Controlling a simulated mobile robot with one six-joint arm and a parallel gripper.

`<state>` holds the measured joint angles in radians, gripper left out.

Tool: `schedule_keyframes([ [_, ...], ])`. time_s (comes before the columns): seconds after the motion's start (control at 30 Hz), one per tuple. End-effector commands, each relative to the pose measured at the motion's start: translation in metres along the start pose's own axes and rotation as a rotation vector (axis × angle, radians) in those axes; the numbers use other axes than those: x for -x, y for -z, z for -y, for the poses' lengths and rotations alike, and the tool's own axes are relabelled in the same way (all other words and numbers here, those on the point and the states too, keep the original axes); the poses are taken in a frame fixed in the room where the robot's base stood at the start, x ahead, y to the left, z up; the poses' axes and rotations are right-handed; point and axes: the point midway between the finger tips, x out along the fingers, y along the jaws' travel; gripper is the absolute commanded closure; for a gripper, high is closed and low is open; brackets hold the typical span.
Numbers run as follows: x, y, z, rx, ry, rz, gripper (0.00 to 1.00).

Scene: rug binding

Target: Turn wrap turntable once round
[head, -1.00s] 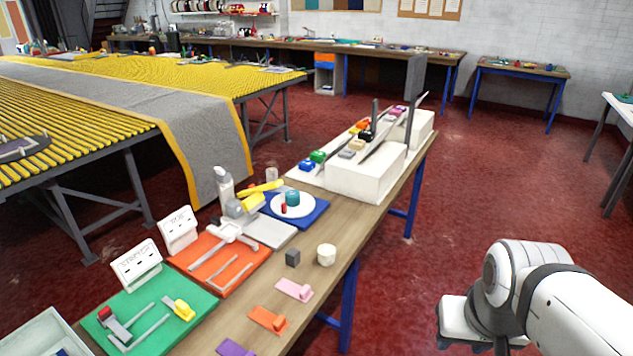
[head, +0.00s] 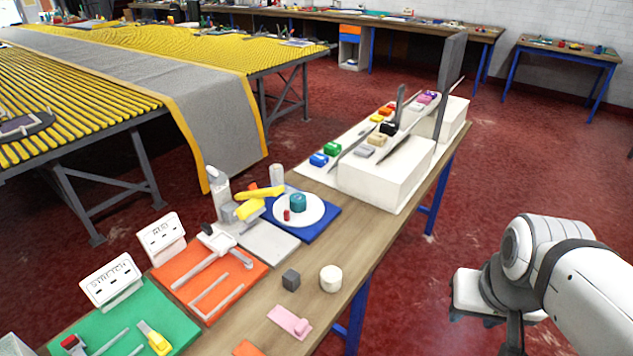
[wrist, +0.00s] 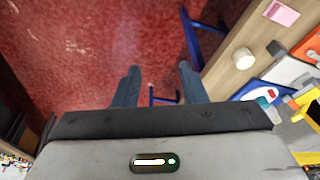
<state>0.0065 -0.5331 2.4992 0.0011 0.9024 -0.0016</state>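The wrap turntable looks to be the white round disc (head: 312,216) on a blue mat (head: 324,224) on the near workbench. A teal roll (head: 297,201) and a small red peg (head: 287,215) stand on it. In the wrist view the blue mat (wrist: 243,91) and part of the white disc (wrist: 262,94) show at the right edge, partly cut off. My gripper (wrist: 158,70) is open and empty, its two fingers apart over the red floor beside the bench. In the head view it is at the lower right, well to the right of the turntable.
A white box rack (head: 385,178) with dark upright plates is behind. Red floor right of the bench is clear.

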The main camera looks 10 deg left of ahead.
Motion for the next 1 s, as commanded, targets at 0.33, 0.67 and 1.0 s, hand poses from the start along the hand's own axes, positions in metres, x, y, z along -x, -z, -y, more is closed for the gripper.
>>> schedule_keyframes([
  [0.33, -0.016, 0.06, 0.069, -0.24, 0.225, 0.126, 0.62],
  [0.67, -0.066, 0.163, 0.181, -0.711, 0.531, 0.393, 0.62],
  [1.0, -0.159, 0.252, 0.289, -1.234, 0.736, 0.716, 0.62],
])
